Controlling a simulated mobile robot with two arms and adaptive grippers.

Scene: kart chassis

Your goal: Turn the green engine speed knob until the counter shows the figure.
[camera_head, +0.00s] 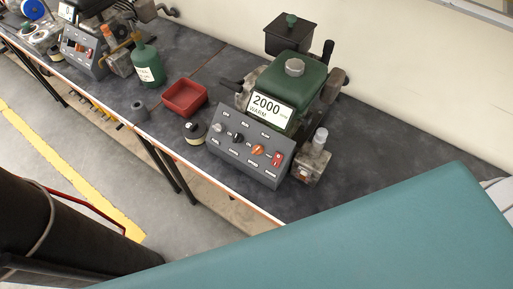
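A green engine (299,81) stands on the bench with a white card (267,106) on it that reads 2000 and WARM. In front of it is a grey sloped control panel (232,158) with a grey knob (217,128), a black knob (238,138), an orange knob (258,149) and a red switch (277,158). I see no green knob on this panel. A small green cap or knob (291,19) tops the black box behind the engine. I cannot make out a counter reading. Neither gripper is in view.
The dark bench (345,200) carries a red tray (185,97), a green bottle (147,64), a round black gauge-like part (195,132) and a metal device (312,158) right of the panel. A second panel (82,50) stands far left. Bare bench lies right of the engine.

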